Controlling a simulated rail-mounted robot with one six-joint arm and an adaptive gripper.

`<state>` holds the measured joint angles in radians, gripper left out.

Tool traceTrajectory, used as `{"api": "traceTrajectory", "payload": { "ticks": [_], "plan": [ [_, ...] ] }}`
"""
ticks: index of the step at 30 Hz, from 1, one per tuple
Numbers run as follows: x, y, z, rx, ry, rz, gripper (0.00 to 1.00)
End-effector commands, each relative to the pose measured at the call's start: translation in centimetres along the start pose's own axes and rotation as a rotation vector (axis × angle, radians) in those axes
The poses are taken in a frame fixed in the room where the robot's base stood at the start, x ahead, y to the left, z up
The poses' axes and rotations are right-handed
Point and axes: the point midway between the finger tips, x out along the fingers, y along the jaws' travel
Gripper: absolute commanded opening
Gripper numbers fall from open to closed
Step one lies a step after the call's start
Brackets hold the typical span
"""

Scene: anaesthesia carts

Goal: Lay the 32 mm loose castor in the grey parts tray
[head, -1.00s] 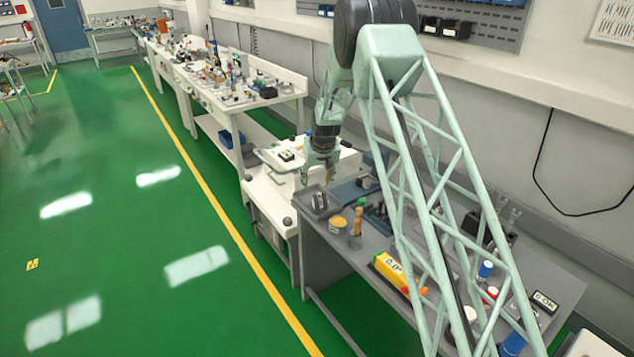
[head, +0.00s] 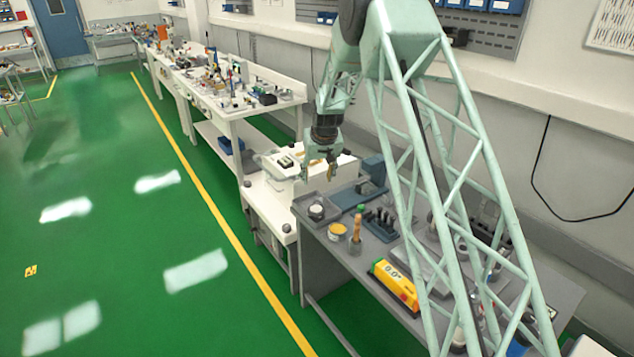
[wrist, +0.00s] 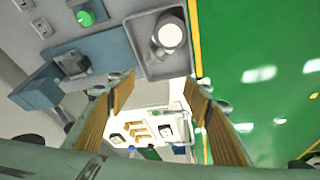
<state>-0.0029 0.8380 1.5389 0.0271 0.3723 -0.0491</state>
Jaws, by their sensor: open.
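The grey parts tray (head: 299,204) sits at the far left corner of the grey bench; it also shows in the wrist view (wrist: 168,70). A small castor with a pale round top and dark parts (head: 317,211) is inside the tray, and it shows in the wrist view (wrist: 169,35) too. Its size cannot be read. My gripper (head: 319,178) is above and beyond the tray, apart from the castor. In the wrist view my gripper (wrist: 160,80) has its fingers spread with nothing between them.
A yellow tub (head: 338,231), a wooden-handled tool (head: 356,230) and a yellow instrument (head: 395,283) stand on the bench (head: 345,262). A blue fixture (head: 373,170) is right of the tray. A white cart (head: 270,205) adjoins the bench. Green floor lies open at left.

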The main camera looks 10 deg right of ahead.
Motion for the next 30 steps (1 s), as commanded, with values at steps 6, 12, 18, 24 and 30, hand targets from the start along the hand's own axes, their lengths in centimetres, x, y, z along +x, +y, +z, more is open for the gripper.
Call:
{"api": "traceTrajectory", "payload": {
  "ticks": [6, 12, 18, 24, 30],
  "plan": [
    [-2.5, 0.0, 0.0, 0.0, 0.0, 0.0, 0.46],
    [-3.9, 0.0, 0.0, 0.0, 0.0, 0.0, 0.46],
    [-4.4, 0.0, 0.0, 0.0, 0.0, 0.0, 0.46],
    [-4.4, 0.0, 0.0, 0.0, 0.0, 0.0, 0.46],
    [-4.4, 0.0, 0.0, 0.0, 0.0, 0.0, 0.46]
  ]
}}
